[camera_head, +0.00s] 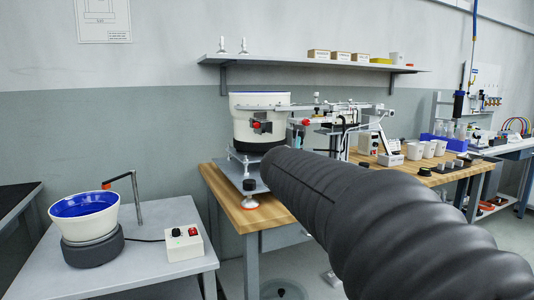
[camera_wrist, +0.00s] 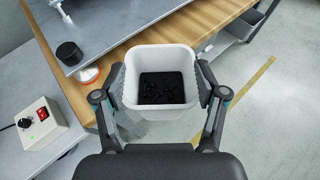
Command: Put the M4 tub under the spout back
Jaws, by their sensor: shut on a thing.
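In the wrist view a white square tub (camera_wrist: 161,122) with dark small parts on its floor is between the two fingers of my gripper (camera_wrist: 160,88). The gripper is shut on the tub's opposite side walls. The tub is upright or nearly so, over the front edge of the wooden bench, with floor visible beyond it. In the head view my dark arm hides the gripper and the held tub. I cannot read any label on the tub, and no spout can be made out clearly.
A white bowl feeder (camera_head: 260,120) stands on the wooden bench (camera_head: 222,192). Several white tubs (camera_head: 415,151) stand farther along it. At left a grey table (camera_head: 140,262) carries a blue-lined bowl (camera_head: 84,212) and a control box (camera_head: 184,242). A shelf (camera_head: 290,62) hangs above.

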